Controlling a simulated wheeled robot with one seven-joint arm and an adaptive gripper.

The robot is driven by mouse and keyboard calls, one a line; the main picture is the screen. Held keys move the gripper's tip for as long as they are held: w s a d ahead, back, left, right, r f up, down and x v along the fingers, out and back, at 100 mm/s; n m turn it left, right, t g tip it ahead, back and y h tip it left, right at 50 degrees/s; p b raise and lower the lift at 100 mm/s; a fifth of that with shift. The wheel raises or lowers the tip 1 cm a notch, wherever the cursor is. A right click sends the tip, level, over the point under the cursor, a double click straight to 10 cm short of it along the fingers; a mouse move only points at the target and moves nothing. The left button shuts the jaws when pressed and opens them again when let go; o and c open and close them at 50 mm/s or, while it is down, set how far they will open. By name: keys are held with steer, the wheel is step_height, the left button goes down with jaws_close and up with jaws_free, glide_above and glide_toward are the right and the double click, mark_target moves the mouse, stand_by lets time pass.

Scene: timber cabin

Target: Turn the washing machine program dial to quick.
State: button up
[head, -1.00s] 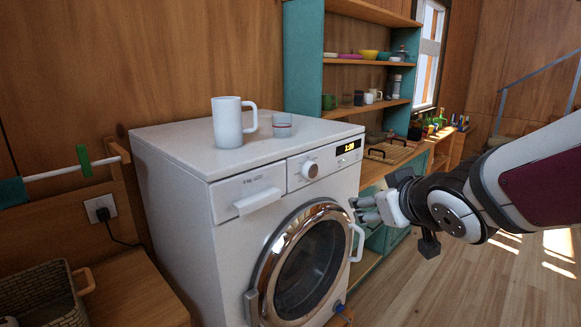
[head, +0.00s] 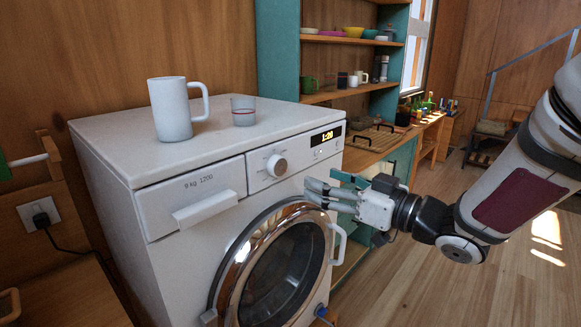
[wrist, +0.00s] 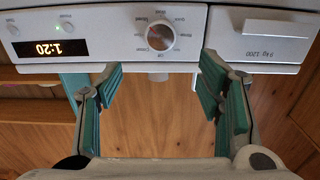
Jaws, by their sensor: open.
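The white washing machine (head: 120,190) stands at left centre in the head view. Its round program dial (head: 277,165) sits on the front panel between the drawer and the lit display. In the wrist view, which is upside down, the dial (wrist: 160,36) is at top centre, ringed by small labels; its exact setting is too small to read surely. My gripper (head: 318,192) is in front of the machine, to the right of and below the dial in the head view. In the wrist view its teal-padded fingers (wrist: 155,76) are spread wide, empty and apart from the dial.
The display (head: 318,139) reads 1:20. The detergent drawer (head: 195,200) is left of the dial. The round door (head: 280,265) with its handle (head: 338,243) is below. A white mug (head: 172,110) and a glass (head: 243,110) stand on top. Wooden floor is open at right.

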mark_target(281, 165)
steer(key=x, duration=1.1)
steer(key=shift+a, duration=0.1)
steer(key=c, duration=1.1)
